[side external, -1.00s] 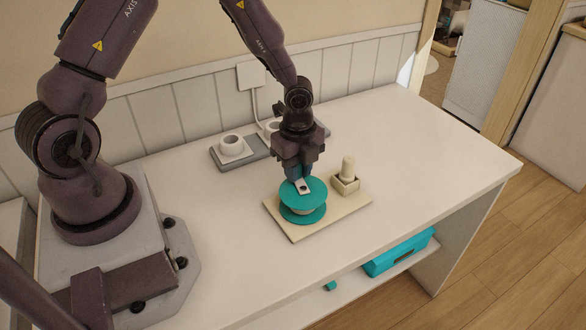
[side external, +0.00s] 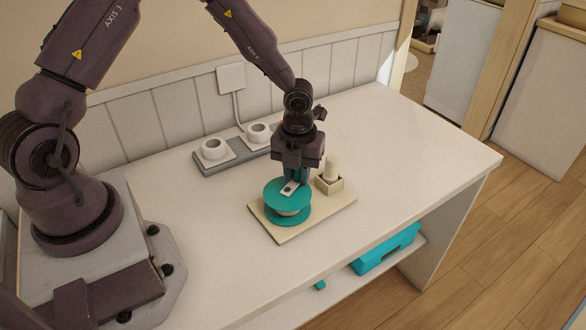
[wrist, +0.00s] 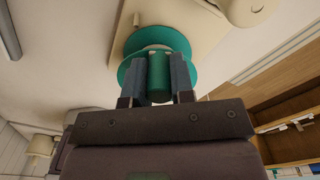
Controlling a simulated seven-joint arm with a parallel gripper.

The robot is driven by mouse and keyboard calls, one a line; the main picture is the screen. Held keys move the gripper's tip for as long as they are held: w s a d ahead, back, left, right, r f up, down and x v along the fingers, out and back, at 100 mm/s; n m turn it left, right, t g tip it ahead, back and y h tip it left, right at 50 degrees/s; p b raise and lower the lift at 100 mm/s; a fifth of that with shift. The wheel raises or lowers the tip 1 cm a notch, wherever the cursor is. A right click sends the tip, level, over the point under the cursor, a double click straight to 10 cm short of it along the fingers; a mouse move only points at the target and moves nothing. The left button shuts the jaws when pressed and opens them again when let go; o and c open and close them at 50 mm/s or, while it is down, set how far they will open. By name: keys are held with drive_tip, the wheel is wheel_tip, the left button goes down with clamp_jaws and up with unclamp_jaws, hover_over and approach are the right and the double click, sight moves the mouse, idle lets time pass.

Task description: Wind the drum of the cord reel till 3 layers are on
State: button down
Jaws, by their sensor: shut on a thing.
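The cord reel has a teal drum (side external: 273,193) with two round flanges, standing on a cream board (side external: 335,212). A pale band shows between the flanges; I cannot count layers of cord. A white crank arm (side external: 289,188) lies across the top flange. My gripper (side external: 297,176) is above the back right part of the reel, pointing down. In the wrist view, my gripper (wrist: 159,80) is shut on the teal crank knob (wrist: 159,86), one finger on each side. The teal flange (wrist: 184,46) shows behind the fingers. The knob is mostly hidden by the fingers in the side view.
A cream spool (side external: 331,167) stands in a small square holder (side external: 330,187) on the board, close to the right of my gripper. A grey strip with two white round fittings (side external: 214,149) lies by the wall. The table's right side is clear. A teal box (side external: 388,250) sits on the lower shelf.

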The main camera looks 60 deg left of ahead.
sight(302, 201)
drive_tip(key=m, duration=0.1)
drive_tip(key=d+m, duration=0.1)
drive_tip(key=m, duration=0.2)
drive_tip(key=shift+w+d+m, duration=0.2)
drive_tip(key=shift+d+m, duration=0.05)
drive_tip(key=shift+m, duration=0.15)
drive_tip(key=m, duration=0.1)
drive_tip(key=d+m, duration=0.1)
drive_tip(key=m, duration=0.3)
drive_tip(key=shift+s+d, duration=0.2)
drive_tip(key=shift+d, duration=0.2)
drive_tip(key=m, duration=0.3)
drive_tip(key=s+d+m, duration=0.1)
drive_tip(key=m, duration=0.1)
drive_tip(key=shift+s+d+m, duration=0.15)
drive_tip(key=shift+s+m, duration=0.05)
drive_tip(key=shift+m, duration=0.6)
drive_tip(key=shift+s+d+m, duration=0.15)
drive_tip(key=shift+s+m, duration=0.1)
drive_tip(key=shift+m, duration=0.55)
drive_tip(key=shift+s+d+m, duration=0.15)
drive_tip(key=shift+s+m, duration=0.05)
drive_tip(key=shift+m, duration=0.6)
drive_tip(key=shift+r, duration=0.1)
drive_tip(key=c, duration=1)
unclamp_jaws()
drive_tip(key=shift+s, duration=0.1)
